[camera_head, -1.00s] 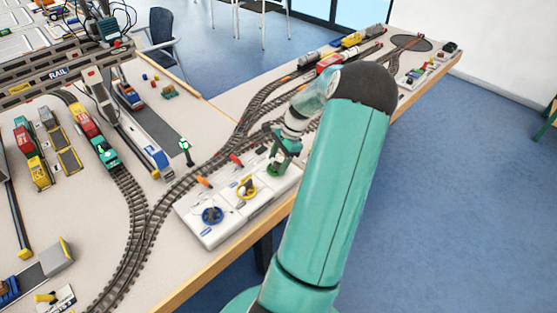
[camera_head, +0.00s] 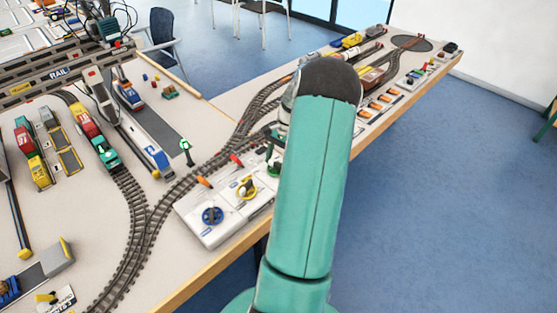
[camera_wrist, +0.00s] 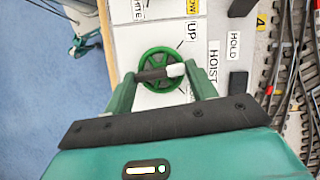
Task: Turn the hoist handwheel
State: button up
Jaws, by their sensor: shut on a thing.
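The green hoist handwheel (camera_wrist: 160,72) lies on the white control panel in the wrist view, next to the labels UP and HOIST. My gripper (camera_wrist: 172,72) is over the wheel, with one green finger on each side.
On the same panel (camera_head: 222,232) stand a blue wheel (camera_head: 212,215), a yellow wheel (camera_head: 246,188) and orange and red levers. Model track (camera_head: 145,225) runs along the panel's left side. A dark block (camera_wrist: 238,83) is right of the wheel. Open floor lies to the right.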

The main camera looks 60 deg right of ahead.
jog(key=n, duration=0.1)
jog(key=n+g, duration=0.1)
jog(key=n, duration=0.2)
jog(key=shift+w+n+g, duration=0.25)
jog(key=shift+n+g, duration=0.05)
jog(key=shift+g, duration=0.1)
jog(key=shift+w+n+g+h, duration=0.1)
jog(key=shift+n+g+h, duration=0.4)
jog(key=shift+n, duration=1.4)
jog(key=o, duration=1)
jog(key=v, duration=1.3)
jog(key=shift+w+d+r, duration=0.2)
jog(key=shift+w+r, duration=0.1)
